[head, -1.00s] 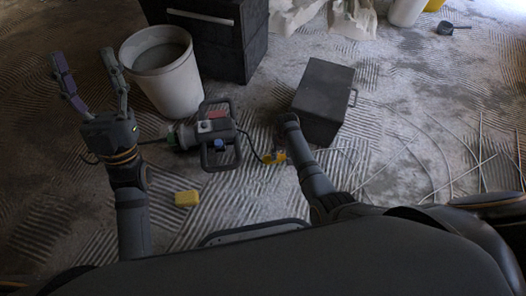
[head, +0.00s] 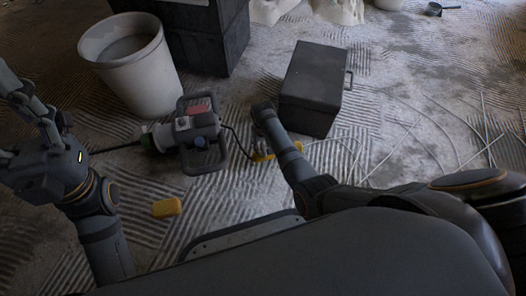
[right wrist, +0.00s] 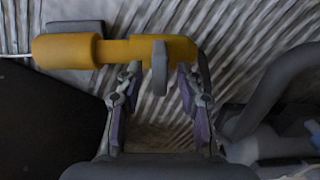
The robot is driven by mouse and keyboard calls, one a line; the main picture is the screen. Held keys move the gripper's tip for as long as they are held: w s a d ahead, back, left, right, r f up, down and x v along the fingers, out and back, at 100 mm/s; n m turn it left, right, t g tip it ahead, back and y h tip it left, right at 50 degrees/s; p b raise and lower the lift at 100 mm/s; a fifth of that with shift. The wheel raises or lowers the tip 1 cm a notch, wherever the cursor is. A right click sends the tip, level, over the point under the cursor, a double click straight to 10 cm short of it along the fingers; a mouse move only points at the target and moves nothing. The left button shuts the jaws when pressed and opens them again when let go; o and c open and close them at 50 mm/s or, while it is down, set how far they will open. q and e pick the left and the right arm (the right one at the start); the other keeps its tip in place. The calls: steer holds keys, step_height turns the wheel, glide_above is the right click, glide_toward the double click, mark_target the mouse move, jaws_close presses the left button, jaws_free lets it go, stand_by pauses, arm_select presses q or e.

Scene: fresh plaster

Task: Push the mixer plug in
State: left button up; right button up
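The mixer (head: 193,138) lies on the floor, its shaft toward the left; a dark cord runs from its right side to yellow connector parts (head: 262,156), partly hidden under my right arm. In the right wrist view, a thick yellow cylinder (right wrist: 65,49) with a thin white cable on its left lines up with a yellow body (right wrist: 180,48) bearing a grey tab (right wrist: 160,66). I cannot tell how deeply the two parts are joined. My right gripper (right wrist: 159,76) is open, its fingers either side of the tab. My left gripper (head: 22,115) looks open and empty, partly cut by the left edge.
A pale bucket (head: 148,75) stands behind the mixer. A dark box with a handle (head: 313,85) stands just beyond my right arm. A yellow block (head: 166,207) lies at front left. Thin cables or rods (head: 425,145) lie on the ridged floor at right.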

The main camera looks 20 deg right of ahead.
steer(key=shift+f, duration=0.4)
jaws_close()
